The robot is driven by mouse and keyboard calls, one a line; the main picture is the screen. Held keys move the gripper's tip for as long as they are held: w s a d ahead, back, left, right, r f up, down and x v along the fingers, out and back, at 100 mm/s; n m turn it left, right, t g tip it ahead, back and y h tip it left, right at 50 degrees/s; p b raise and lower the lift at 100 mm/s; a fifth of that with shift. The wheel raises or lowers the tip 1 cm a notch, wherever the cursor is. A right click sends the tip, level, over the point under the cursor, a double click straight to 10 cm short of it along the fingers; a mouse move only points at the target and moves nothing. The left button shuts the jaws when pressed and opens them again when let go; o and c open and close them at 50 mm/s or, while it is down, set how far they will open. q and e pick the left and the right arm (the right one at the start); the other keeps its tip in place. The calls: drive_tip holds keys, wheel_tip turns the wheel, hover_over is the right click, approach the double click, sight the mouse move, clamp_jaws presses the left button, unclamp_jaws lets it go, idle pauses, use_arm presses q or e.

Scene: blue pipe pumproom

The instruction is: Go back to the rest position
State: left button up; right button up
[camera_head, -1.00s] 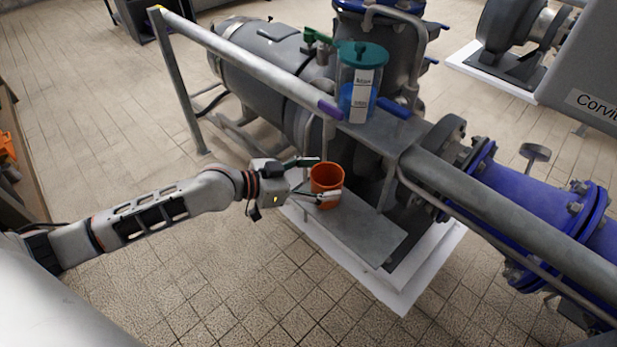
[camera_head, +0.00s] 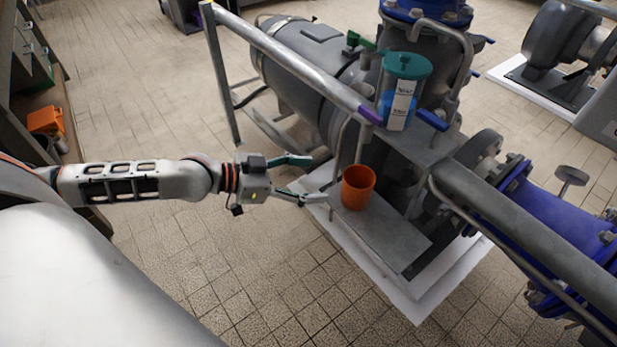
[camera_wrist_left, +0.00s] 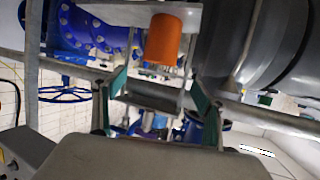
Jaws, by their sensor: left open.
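My left gripper (camera_head: 306,178) is open and empty in the head view, to the left of an orange cup (camera_head: 358,188) and apart from it. The cup stands upright on a grey metal shelf (camera_head: 400,238) beside the pump. In the left wrist view the cup (camera_wrist_left: 164,40) shows upside down beyond the gap between the spread fingers of the gripper (camera_wrist_left: 160,92). My right gripper is not in view.
A grey handrail (camera_head: 290,62) runs above the shelf. A clear container with a teal lid (camera_head: 407,66) stands on the upper ledge. Blue piping (camera_head: 560,200) is at the right. Tiled floor (camera_head: 150,85) is free at the left. An orange object (camera_head: 45,120) sits by a cabinet.

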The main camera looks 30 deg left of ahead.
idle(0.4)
use_arm(q)
drive_tip(key=s+d+n+t+y+p, duration=0.1)
drive_tip(key=s+d+p, duration=0.6)
drive_tip(key=s+p, duration=0.2)
drive_tip(key=s+f+n+g+y+p, duration=0.1)
drive_tip(key=s+f+y+p, duration=0.4)
drive_tip(key=s, duration=1)
drive_tip(key=shift+s+d+f+n+p, duration=0.3)
drive_tip(key=shift+f+n+p, duration=0.3)
drive_tip(key=shift+n, duration=0.3)
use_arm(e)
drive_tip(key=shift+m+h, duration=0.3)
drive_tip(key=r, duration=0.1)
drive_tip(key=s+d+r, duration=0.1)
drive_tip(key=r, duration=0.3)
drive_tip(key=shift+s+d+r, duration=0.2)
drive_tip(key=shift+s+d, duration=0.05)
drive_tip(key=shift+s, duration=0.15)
